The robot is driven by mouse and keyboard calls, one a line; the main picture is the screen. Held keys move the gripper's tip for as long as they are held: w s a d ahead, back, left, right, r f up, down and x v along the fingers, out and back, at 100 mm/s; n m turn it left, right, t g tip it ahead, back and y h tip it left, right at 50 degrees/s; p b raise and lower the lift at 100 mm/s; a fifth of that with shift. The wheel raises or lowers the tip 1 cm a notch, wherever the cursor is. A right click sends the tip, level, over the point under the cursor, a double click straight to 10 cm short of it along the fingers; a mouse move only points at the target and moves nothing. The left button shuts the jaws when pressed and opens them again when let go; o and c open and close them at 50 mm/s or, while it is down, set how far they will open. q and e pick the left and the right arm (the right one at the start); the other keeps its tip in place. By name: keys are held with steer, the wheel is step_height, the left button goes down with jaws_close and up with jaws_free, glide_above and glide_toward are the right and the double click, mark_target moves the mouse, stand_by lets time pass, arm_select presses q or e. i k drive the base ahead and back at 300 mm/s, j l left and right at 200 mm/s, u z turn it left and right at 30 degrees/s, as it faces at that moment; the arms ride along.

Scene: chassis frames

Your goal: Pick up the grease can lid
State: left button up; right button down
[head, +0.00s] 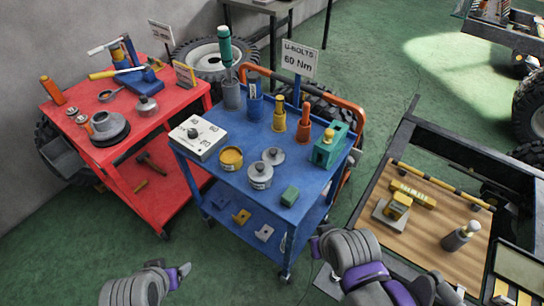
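On the blue cart's top (222,184) stands an open can of yellow grease (231,158). To its right, a grey round lid with a knob (273,156) lies at the cart's middle. Just in front of that lid is a grey labelled can (260,178) with a knobbed lid on top. Which lid belongs to the grease is not clear. My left gripper (184,272) is low in front of the cart, left of it, touching nothing. My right gripper (316,246) is beyond the cart's front right corner, apart from the lids. Its fingers are too small to judge.
A white dial box (198,137), yellow and orange bottles (280,118), a green block (289,195) and a teal-green device (328,148) share the blue top. A red cart (180,98) stands left. A wooden-topped bench (420,230) is right. Floor in front is clear.

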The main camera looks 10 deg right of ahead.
mark_target(274, 155)
steer(key=i+j+z, duration=0.2)
steer(key=i+j, duration=0.15)
steer(key=i+j+z, duration=0.15)
steer(key=i+j, duration=0.15)
steer(key=i+j+z, duration=0.2)
steer(key=j, duration=0.35)
steer(key=i, duration=0.1)
